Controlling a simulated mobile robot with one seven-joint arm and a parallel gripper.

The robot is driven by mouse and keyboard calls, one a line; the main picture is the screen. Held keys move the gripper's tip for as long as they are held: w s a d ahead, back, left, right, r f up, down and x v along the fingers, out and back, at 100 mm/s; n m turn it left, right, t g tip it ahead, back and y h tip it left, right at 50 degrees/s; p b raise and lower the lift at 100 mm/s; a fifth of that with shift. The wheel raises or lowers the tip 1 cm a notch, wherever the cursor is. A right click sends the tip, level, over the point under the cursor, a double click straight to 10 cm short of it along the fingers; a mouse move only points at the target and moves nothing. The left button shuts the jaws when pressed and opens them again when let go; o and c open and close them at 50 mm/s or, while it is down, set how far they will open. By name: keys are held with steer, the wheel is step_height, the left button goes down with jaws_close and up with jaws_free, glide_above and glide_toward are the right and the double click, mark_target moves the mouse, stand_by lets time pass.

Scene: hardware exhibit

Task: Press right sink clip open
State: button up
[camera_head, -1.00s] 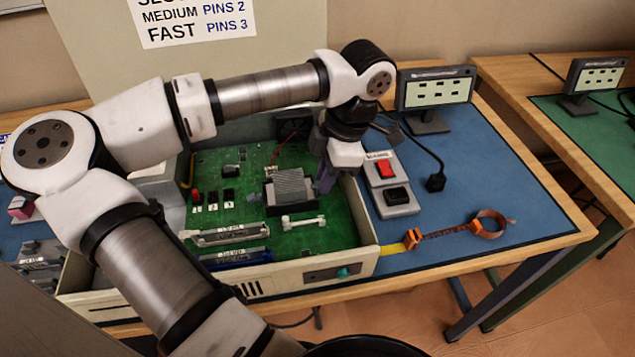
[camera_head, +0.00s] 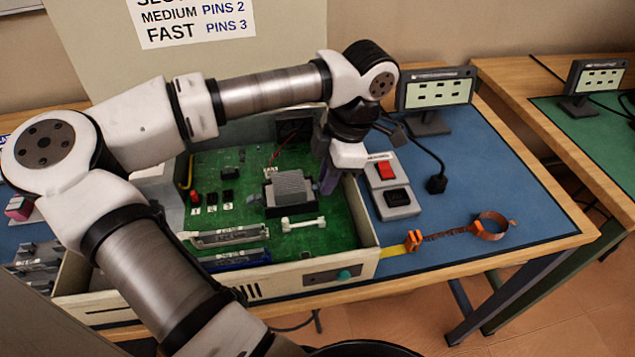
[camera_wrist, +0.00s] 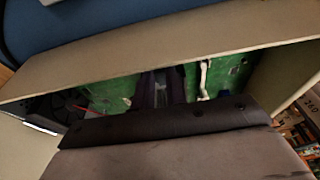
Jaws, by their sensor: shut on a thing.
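The grey finned heat sink (camera_head: 289,190) sits on the green circuit board (camera_head: 225,168) inside the open case. My gripper (camera_head: 328,183) reaches down into the case just right of the heat sink, its dark purple fingers close to the board. In the wrist view, the fingers (camera_wrist: 160,90) are close together with a small light-grey part between them, too dim to make out clearly; by its place it is the right sink clip.
A white bar-shaped part (camera_head: 303,224) lies in front of the heat sink. The case's right wall (camera_head: 361,215) stands close beside my gripper. Beyond it are a switch box (camera_head: 392,187), a small display (camera_head: 436,90) and an orange-brown strap (camera_head: 455,234) on the blue mat.

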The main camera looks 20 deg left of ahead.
steer(key=shift+w+d+f+b, duration=0.25)
steer(key=shift+d+f+b, duration=0.2)
steer(key=shift+b, duration=0.45)
stand_by(0.7)
steer(key=o, duration=0.4)
steer(key=shift+r, duration=0.25)
stand_by(0.3)
step_height(320, 180, up, 7)
steer(key=p, duration=0.4)
stand_by(0.5)
steer(key=shift+f, duration=0.2)
